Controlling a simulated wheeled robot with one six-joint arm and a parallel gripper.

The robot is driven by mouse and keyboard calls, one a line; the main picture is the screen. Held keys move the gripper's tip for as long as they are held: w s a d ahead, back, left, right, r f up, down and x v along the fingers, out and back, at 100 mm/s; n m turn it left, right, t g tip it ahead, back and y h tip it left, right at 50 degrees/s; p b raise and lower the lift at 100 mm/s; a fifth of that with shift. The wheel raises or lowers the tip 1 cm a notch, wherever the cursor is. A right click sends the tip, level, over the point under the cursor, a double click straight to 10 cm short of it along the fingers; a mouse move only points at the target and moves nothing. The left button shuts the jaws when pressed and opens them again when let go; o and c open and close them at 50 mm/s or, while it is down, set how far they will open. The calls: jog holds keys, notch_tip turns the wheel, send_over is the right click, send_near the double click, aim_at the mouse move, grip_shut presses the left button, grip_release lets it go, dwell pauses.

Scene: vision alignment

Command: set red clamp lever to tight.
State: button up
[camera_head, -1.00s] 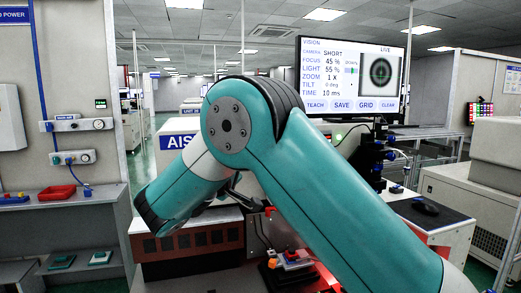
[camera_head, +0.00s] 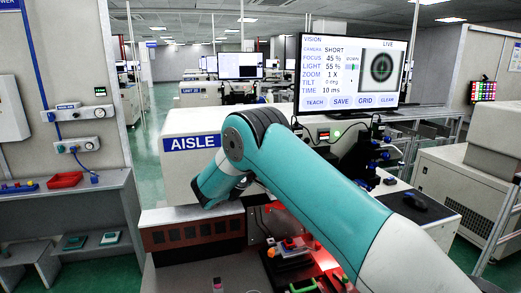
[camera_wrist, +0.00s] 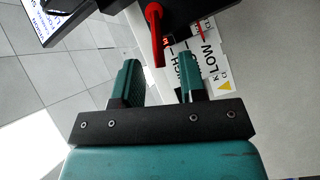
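A red lever (camera_wrist: 155,35) shows in the wrist view, hanging from a black part at the top. I take it for the clamp lever. My gripper (camera_wrist: 158,72) is open, with its two teal fingers apart and nothing between them. The lever's lower end lies just beyond the fingertips, between them in the picture. No contact is visible. In the head view my teal arm hides the gripper, and I cannot make out the lever there.
A white label with LOW and a yellow triangle (camera_wrist: 224,86) lies beyond the right finger. A monitor (camera_head: 352,75) stands behind the bench. Small coloured parts (camera_head: 290,250) sit on the bench in front of my arm. A black mouse (camera_head: 415,200) lies at right.

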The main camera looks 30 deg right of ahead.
jog(key=shift+p+x, duration=0.4)
jog(key=shift+x, duration=1.1)
jog(key=shift+c, duration=0.5)
grip_shut()
